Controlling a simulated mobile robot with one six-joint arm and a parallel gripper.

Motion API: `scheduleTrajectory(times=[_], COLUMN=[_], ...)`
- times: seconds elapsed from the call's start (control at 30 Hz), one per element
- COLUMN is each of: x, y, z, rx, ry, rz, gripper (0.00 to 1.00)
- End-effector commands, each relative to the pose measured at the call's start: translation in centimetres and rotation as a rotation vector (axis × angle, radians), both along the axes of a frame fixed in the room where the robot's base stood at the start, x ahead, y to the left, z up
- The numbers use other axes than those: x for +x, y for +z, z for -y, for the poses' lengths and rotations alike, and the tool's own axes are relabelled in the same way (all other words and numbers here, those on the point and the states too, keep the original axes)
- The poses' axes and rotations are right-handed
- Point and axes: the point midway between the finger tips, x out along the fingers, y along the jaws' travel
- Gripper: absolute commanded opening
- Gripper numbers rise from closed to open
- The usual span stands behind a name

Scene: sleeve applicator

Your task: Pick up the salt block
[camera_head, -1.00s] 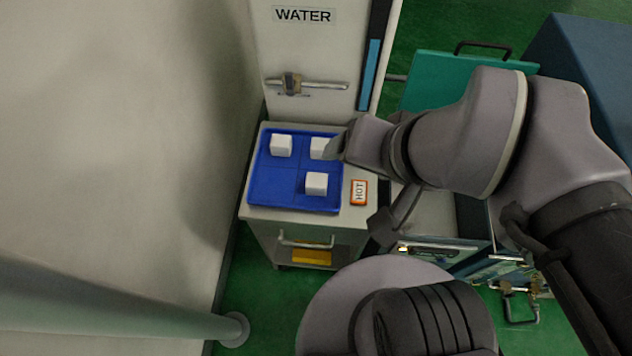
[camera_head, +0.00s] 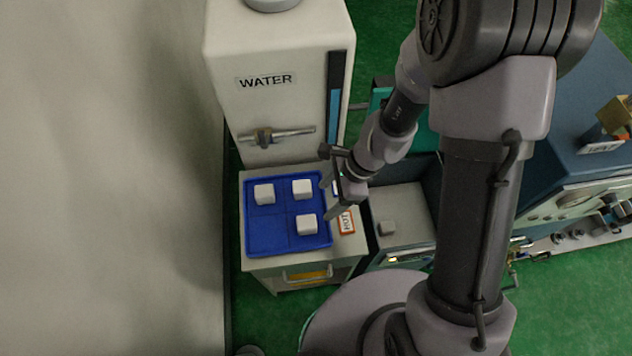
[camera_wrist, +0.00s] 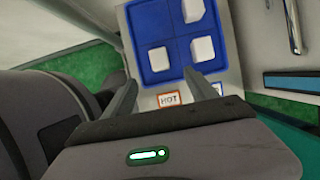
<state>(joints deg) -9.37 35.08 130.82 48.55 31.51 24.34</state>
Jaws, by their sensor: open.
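Several white blocks stand on the blue tray (camera_head: 255,238): one at back left (camera_head: 264,194), one at back right (camera_head: 302,189), and one at front right (camera_head: 307,225). Nothing marks which is the salt block. The wrist view shows them too: one near the HOT label (camera_wrist: 160,58), one to its right (camera_wrist: 203,48), and one farther up (camera_wrist: 193,10). My gripper (camera_head: 326,198) is open and empty at the tray's right edge, beside the two right-hand blocks. Its fingers (camera_wrist: 160,78) point toward the tray in the wrist view, with no block visibly between them.
The tray sits on a grey cart, with an orange-bordered HOT label (camera_head: 347,222) at its right. A WATER dispenser (camera_head: 268,110) with a tap (camera_head: 275,136) stands behind. A wall is at left.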

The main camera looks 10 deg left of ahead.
Motion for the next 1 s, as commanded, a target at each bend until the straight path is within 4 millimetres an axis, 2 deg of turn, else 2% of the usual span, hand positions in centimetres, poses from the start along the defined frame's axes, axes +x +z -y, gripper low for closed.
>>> scheduleTrajectory(times=[0.03, 0.1, 0.3, 0.47, 0.6, 0.7, 0.97, 1.0], x=[-0.3, -0.5, -0.9, -1.1, -1.4, -1.5, -1.5, -1.5], y=[-2.0, -4.2, -9.2, -10.8, -13.7, -15.1, -15.3, -15.3], z=[-0.5, -1.3, -3.3, -4.0, -4.7, -5.3, -5.6, -5.6], rx=[-0.001, -0.001, 0.0, -0.001, -0.001, 0.0, 0.0, 0.0], ry=[0.002, 0.004, 0.005, 0.004, 0.005, 0.005, 0.005, 0.005], rz=[-0.004, -0.004, -0.001, 0.001, -0.001, 0.0, 0.002, 0.002], gripper=[0.66, 0.66, 0.66, 0.66, 0.66, 0.66, 0.66, 0.62])
